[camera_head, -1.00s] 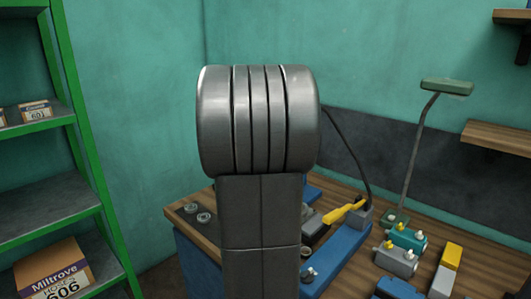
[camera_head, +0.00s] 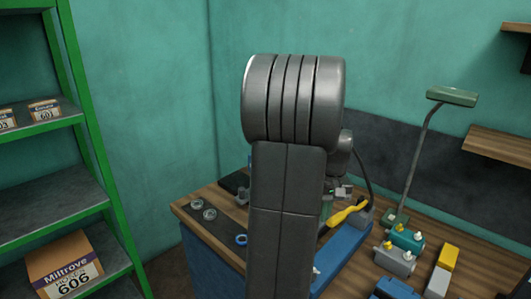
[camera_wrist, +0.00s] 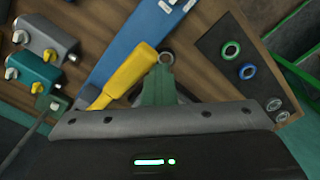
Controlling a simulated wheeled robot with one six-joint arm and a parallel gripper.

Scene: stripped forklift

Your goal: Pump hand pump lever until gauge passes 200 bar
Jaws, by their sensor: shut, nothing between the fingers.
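The yellow lever (camera_head: 347,213) lies low and slanted over the blue base (camera_head: 345,243) on the workbench. In the wrist view the yellow lever (camera_wrist: 128,74) crosses the blue base (camera_wrist: 150,32). My gripper (camera_wrist: 158,84) shows there as shut, narrow green fingers just right of the lever. They appear apart from it and hold nothing.
Grey (camera_head: 395,261) and teal (camera_head: 408,237) blocks with fittings stand right of the base. A dark mat (camera_wrist: 240,60) holds several rings. A green lamp (camera_head: 452,96) stands at the back. A green shelf (camera_head: 85,110) with boxes is at left.

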